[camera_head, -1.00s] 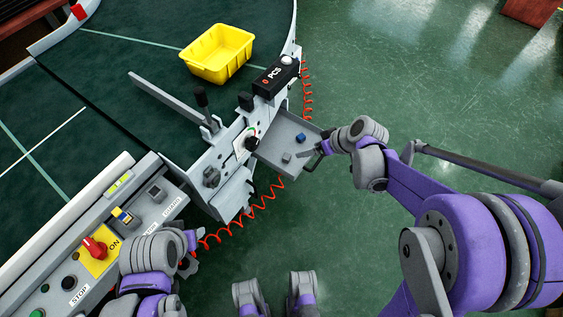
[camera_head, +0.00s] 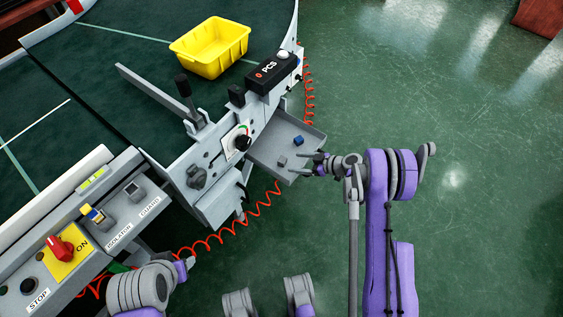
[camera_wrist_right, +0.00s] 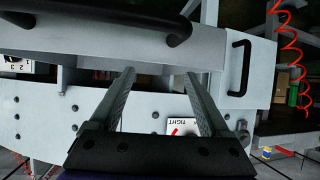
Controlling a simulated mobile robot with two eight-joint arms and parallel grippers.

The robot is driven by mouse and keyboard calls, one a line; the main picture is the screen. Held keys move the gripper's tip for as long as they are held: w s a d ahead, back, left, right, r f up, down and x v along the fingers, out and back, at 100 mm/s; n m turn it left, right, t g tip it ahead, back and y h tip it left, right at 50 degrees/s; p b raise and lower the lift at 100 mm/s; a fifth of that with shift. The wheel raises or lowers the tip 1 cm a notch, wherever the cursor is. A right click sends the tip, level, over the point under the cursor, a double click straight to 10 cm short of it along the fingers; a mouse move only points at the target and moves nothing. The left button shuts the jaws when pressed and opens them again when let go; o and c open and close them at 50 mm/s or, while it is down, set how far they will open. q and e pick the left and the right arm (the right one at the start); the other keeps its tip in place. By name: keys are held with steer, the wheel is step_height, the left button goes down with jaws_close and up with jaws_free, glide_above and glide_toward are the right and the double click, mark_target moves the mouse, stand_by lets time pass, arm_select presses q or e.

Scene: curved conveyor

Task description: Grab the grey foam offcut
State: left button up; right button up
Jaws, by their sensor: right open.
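The grey foam offcut (camera_head: 283,162) looks like a small grey block, lying in the shallow grey tray (camera_head: 270,140) on the conveyor's side. A small blue block (camera_head: 298,141) lies farther back in the same tray. My right gripper (camera_head: 308,163) is at the tray's right rim, just right of the offcut, with nothing visible between its fingers. In the right wrist view its fingers (camera_wrist_right: 160,73) are spread in front of a pale panel; I cannot make out the offcut there. My left gripper (camera_head: 187,266) is low at the left, by the control panel; its jaws are unclear.
A yellow bin (camera_head: 210,48) stands on the dark conveyor belt. The black PCS box (camera_head: 271,73) and a lever (camera_head: 184,87) rise behind the tray. A red coiled cable (camera_head: 262,204) hangs below it. Black handles (camera_wrist_right: 241,68) show in the wrist view.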

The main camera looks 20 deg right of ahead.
mark_target(284, 160)
steer(key=x, duration=0.3)
steer(key=shift+w+a+f, duration=0.1)
steer(key=shift+w+a, duration=0.05)
steer(key=x, duration=0.2)
steer(key=b+x, duration=0.1)
steer(key=x, duration=0.2)
steer(key=shift+w+d, duration=0.25)
jaws_close()
